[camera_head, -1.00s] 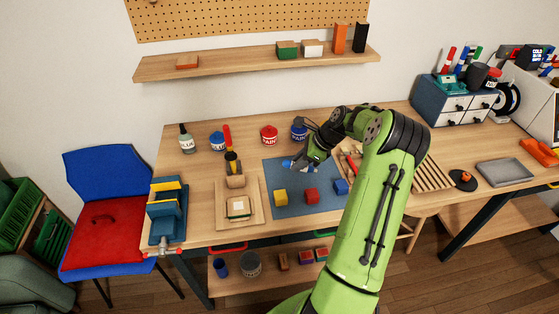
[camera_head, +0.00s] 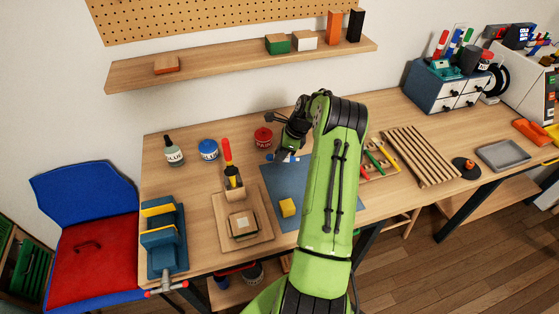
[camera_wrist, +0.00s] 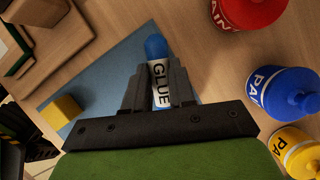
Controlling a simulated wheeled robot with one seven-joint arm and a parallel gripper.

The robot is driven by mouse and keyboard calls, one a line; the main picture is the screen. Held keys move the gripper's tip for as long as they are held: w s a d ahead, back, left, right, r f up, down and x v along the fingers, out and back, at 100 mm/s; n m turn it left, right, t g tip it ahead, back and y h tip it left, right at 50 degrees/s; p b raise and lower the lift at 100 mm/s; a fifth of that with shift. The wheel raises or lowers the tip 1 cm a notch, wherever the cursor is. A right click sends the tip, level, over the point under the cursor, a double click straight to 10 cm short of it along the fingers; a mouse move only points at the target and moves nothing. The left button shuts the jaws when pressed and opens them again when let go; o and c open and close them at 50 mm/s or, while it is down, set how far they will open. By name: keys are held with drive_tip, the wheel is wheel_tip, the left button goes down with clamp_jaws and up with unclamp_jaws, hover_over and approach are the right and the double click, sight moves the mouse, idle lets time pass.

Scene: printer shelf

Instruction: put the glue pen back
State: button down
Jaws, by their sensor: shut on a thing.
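The glue pen is a white tube with black GLUE lettering and a blue end. In the wrist view, the glue pen (camera_wrist: 160,72) lies between the two dark fingers of my gripper (camera_wrist: 160,88), which is shut on it. In the head view my gripper (camera_head: 281,156) is over the back part of the blue mat (camera_head: 283,182), and only the pen's blue end (camera_head: 270,157) shows clearly. A teal holder (camera_head: 442,71) with red, blue and green markers stands on the blue drawer cabinet (camera_head: 445,92) at the right.
A yellow block (camera_head: 287,207) lies on the mat. A red paint pot (camera_head: 263,138), a blue pot (camera_head: 208,150) and a glue bottle (camera_head: 174,151) stand at the back. A slatted wooden rack (camera_head: 420,156) and grey tray (camera_head: 503,155) lie to the right.

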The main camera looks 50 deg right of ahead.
sight(294, 158)
drive_tip(key=shift+f, duration=1.45)
drive_tip(key=shift+f, duration=0.1)
drive_tip(key=c, duration=0.9)
unclamp_jaws()
drive_tip(key=shift+c, duration=0.2)
drive_tip(key=p+v, duration=0.1)
drive_tip(key=v, duration=1.1)
